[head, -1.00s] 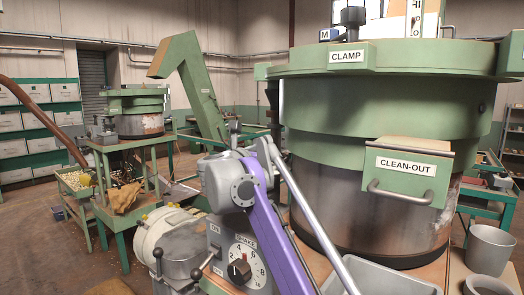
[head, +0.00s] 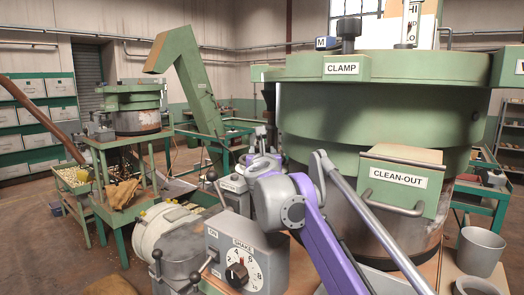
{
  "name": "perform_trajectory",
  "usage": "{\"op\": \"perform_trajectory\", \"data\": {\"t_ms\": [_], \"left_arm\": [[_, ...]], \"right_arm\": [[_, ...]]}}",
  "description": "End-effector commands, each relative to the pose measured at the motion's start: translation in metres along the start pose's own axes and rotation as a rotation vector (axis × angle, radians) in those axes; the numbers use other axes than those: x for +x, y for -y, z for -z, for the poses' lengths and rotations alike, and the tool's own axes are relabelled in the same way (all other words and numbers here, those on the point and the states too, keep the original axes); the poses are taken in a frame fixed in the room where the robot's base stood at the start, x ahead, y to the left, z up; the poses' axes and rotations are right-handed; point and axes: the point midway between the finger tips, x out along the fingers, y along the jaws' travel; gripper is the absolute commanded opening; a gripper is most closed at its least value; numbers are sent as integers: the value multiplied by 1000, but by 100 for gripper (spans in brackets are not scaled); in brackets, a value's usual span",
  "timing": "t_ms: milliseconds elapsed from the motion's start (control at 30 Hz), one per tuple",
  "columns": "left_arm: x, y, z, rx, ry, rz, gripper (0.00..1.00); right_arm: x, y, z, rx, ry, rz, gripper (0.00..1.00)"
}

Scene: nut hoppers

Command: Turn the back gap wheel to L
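A large green hopper (head: 375,115) labelled CLAMP and CLEAN-OUT fills the right of the head view. A small blue-and-white plate marked M (head: 326,43) stands on its top left edge, beside a dark knob (head: 348,30). I cannot make out a gap wheel for certain. One of my arms, purple and grey, rises from the bottom centre in front of the hopper. Its elbow is left of the CLEAN-OUT box, and it hides part of the hopper's lower left side. I cannot make out either gripper.
A grey control box (head: 232,258) with a SHAKE dial and ON lever stands at bottom centre. Grey buckets (head: 481,250) stand at lower right. A smaller green machine (head: 135,110) on a stand and a slanted green conveyor (head: 190,80) are behind.

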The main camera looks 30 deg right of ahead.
Motion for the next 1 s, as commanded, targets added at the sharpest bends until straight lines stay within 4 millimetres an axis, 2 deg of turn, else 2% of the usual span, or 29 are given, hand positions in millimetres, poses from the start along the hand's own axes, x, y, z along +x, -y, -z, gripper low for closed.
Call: {"op": "perform_trajectory", "data": {"t_ms": [67,100,233,500,633,767,1000], "left_arm": [[0,0,-1,0,1,0,50],[1,0,-1,0,1,0,50],[1,0,-1,0,1,0,50],[1,0,-1,0,1,0,50],[2,0,-3,0,3,0,50],[4,0,-6,0,7,0,50],[9,0,-14,0,15,0,50]], "right_arm": [[0,0,2,-1,-1,-1,0],[0,0,2,0,-1,-1,60],[0,0,2,0,-2,-1,83],[-1,0,2,0,-2,0,83],[-8,0,2,0,-2,0,83],[-28,-1,3,0,-3,-2,83],[-77,-1,4,0,-3,-3,83]]}}
